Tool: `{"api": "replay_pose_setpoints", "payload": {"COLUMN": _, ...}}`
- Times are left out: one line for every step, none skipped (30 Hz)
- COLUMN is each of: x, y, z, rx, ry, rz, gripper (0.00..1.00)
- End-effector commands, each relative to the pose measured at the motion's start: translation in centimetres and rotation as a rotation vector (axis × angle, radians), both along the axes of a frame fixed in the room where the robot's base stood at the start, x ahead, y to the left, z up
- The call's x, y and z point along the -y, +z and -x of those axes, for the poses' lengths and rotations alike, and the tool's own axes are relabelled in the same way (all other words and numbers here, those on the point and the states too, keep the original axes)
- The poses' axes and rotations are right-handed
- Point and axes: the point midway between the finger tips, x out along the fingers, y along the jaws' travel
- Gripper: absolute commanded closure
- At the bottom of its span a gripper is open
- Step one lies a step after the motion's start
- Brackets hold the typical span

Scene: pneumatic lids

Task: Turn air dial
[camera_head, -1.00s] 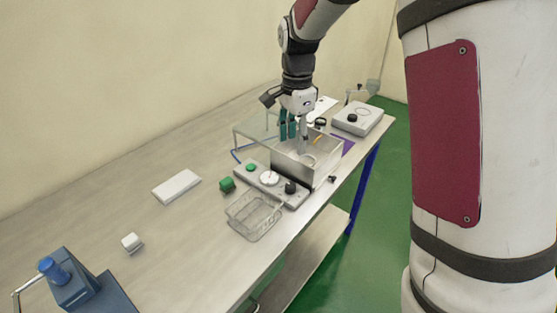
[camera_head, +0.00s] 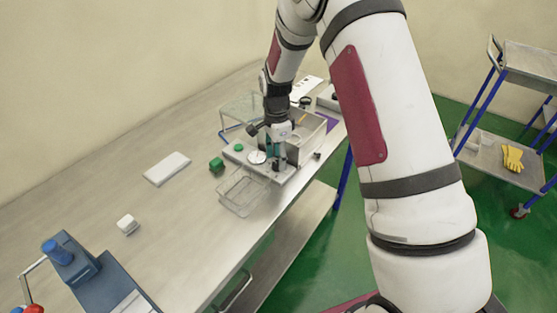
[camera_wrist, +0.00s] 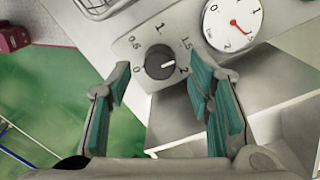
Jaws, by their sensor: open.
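The air dial (camera_wrist: 160,61) is a round black knob with a white mark on a grey panel (camera_wrist: 133,45). A scale from 0 to 2 surrounds it; the mark points to the right, near 2. Beside it is a white gauge (camera_wrist: 222,14) with a red needle, which also shows in the head view (camera_head: 257,157). My gripper (camera_wrist: 161,76) is open, its teal fingers on either side of the dial in the picture. I cannot tell whether they touch it. In the head view my gripper (camera_head: 278,162) hides the dial at the panel's right end.
A wire basket (camera_head: 240,192) stands in front of the panel. A clear-walled box (camera_head: 312,135) is just behind my gripper. A green block (camera_head: 216,165) and white slab (camera_head: 167,168) lie to the left. The table's left middle is mostly clear.

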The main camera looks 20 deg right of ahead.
Motion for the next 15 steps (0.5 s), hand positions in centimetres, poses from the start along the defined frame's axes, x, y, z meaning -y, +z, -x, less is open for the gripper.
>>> {"api": "replay_pose_setpoints", "payload": {"x": 0.0, "y": -0.6, "z": 0.1, "rx": -0.001, "ry": 0.0, "rz": 0.0, "gripper": 0.53}}
{"api": "replay_pose_setpoints", "payload": {"x": 0.0, "y": -0.8, "z": 0.1, "rx": -0.001, "ry": 0.0, "rz": 0.0, "gripper": 0.53}}
{"api": "replay_pose_setpoints", "payload": {"x": 0.0, "y": -1.1, "z": 0.1, "rx": -0.001, "ry": 0.0, "rz": 0.0, "gripper": 0.53}}
{"api": "replay_pose_setpoints", "payload": {"x": 0.0, "y": -1.3, "z": 0.1, "rx": 0.0, "ry": 0.0, "rz": 0.0, "gripper": 0.53}}
{"api": "replay_pose_setpoints", "payload": {"x": 0.0, "y": -1.4, "z": 0.1, "rx": 0.0, "ry": 0.0, "rz": 0.0, "gripper": 0.53}}
{"api": "replay_pose_setpoints", "payload": {"x": 0.0, "y": -1.6, "z": 0.1, "rx": 0.0, "ry": 0.0, "rz": 0.0, "gripper": 0.53}}
{"api": "replay_pose_setpoints", "payload": {"x": 0.0, "y": -1.7, "z": 0.1, "rx": 0.001, "ry": 0.0, "rz": 0.0, "gripper": 0.53}}
{"api": "replay_pose_setpoints", "payload": {"x": 0.0, "y": -1.7, "z": 0.0, "rx": 0.001, "ry": 0.0, "rz": 0.0, "gripper": 0.53}}
{"api": "replay_pose_setpoints", "payload": {"x": 0.0, "y": -1.8, "z": 0.0, "rx": 0.001, "ry": 0.0, "rz": 0.0, "gripper": 0.53}}
{"api": "replay_pose_setpoints", "payload": {"x": 0.0, "y": -1.8, "z": 0.0, "rx": 0.002, "ry": 0.0, "rz": 0.0, "gripper": 0.53}}
{"api": "replay_pose_setpoints", "payload": {"x": 0.0, "y": -1.8, "z": 0.0, "rx": 0.002, "ry": 0.0, "rz": 0.0, "gripper": 0.53}}
{"api": "replay_pose_setpoints", "payload": {"x": 0.0, "y": -1.8, "z": 0.0, "rx": 0.002, "ry": 0.0, "rz": 0.0, "gripper": 0.53}}
{"api": "replay_pose_setpoints", "payload": {"x": 0.0, "y": -1.8, "z": 0.0, "rx": 0.001, "ry": 0.0, "rz": 0.0, "gripper": 0.53}}
{"api": "replay_pose_setpoints", "payload": {"x": 0.0, "y": -1.8, "z": 0.0, "rx": 0.001, "ry": 0.0, "rz": 0.0, "gripper": 0.53}}
{"api": "replay_pose_setpoints", "payload": {"x": 0.0, "y": -1.8, "z": 0.0, "rx": 0.001, "ry": 0.001, "rz": 0.0, "gripper": 0.53}}
